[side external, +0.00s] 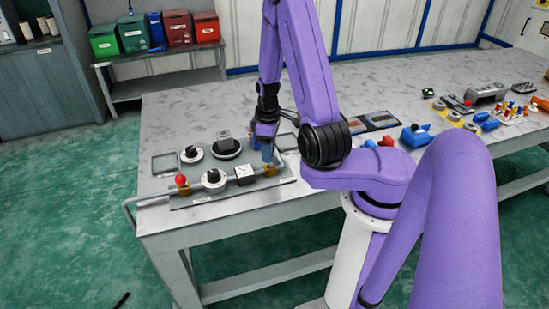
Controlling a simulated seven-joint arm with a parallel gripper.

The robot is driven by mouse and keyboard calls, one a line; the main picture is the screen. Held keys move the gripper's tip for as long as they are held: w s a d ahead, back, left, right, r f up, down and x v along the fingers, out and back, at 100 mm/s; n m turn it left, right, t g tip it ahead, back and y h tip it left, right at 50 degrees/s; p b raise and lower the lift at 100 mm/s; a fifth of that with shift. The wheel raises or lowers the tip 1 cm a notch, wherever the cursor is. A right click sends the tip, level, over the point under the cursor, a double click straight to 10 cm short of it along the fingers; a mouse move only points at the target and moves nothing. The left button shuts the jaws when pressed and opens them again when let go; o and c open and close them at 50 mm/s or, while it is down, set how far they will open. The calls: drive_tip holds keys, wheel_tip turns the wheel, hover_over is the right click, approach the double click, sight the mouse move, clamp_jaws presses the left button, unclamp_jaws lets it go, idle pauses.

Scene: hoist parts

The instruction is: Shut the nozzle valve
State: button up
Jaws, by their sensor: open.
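A grey panel (188,205) on the near left of the table carries a pipe run with fittings. At its left end is a brass valve (183,190) with a red ball knob on top. At its right end is another brass fitting (270,170), with a blue-grey part just above it. My gripper (265,148) points down at this right-end fitting and is open. The fingers overlap the blue-grey part, so I cannot tell whether they touch it. I cannot read the labels, so I cannot tell which fitting is the nozzle valve.
A round gauge-like part (213,178) and a white box (244,175) sit along the pipe. Black-topped round parts (226,148) stand behind. A pipe (128,210) sticks out past the table's left edge. Blue and red parts (415,136) and small items lie to the right.

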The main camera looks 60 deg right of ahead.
drive_tip(key=shift+o, duration=0.3)
drive_tip(key=shift+w+d+f, duration=0.25)
drive_tip(key=shift+w+d, duration=0.45)
drive_tip(key=shift+o, duration=0.3)
drive_tip(key=shift+r, duration=0.1)
wheel_tip(320, 180, up, 8)
drive_tip(key=shift+s+a, duration=0.15)
idle(0.3)
